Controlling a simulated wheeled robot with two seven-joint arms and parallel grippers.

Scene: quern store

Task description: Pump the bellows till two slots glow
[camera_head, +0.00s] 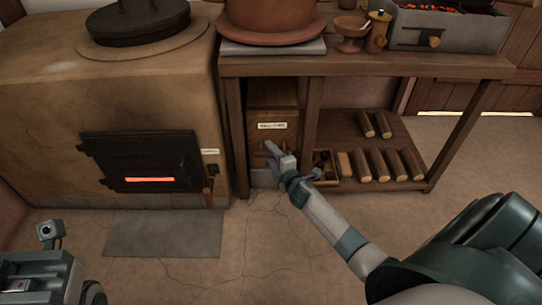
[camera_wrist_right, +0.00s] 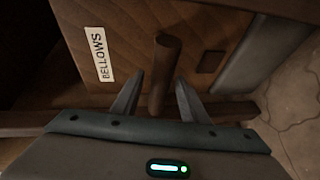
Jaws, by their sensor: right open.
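The bellows (camera_head: 272,105) is a wooden box with a white BELLOWS label, under the left part of the bench. In the right wrist view, its front (camera_wrist_right: 120,25) carries a round wooden handle (camera_wrist_right: 166,60). My right gripper (camera_head: 274,151) is at the bellows front. In the wrist view its open fingers (camera_wrist_right: 160,90) stand on either side of the handle; I cannot tell whether they touch it. The furnace door (camera_head: 140,158) is dark, with one orange slot (camera_head: 150,180) glowing along its lower part. Part of my left arm shows at the lower left; its fingers cannot be made out.
The clay furnace (camera_head: 60,95) stands left, with a grey mat (camera_head: 163,233) before it. The bench (camera_head: 350,65) bears a large clay pot (camera_head: 270,15) and a brazier with embers (camera_head: 440,30). Logs (camera_head: 378,165) lie on its lower shelf. The floor in front is clear.

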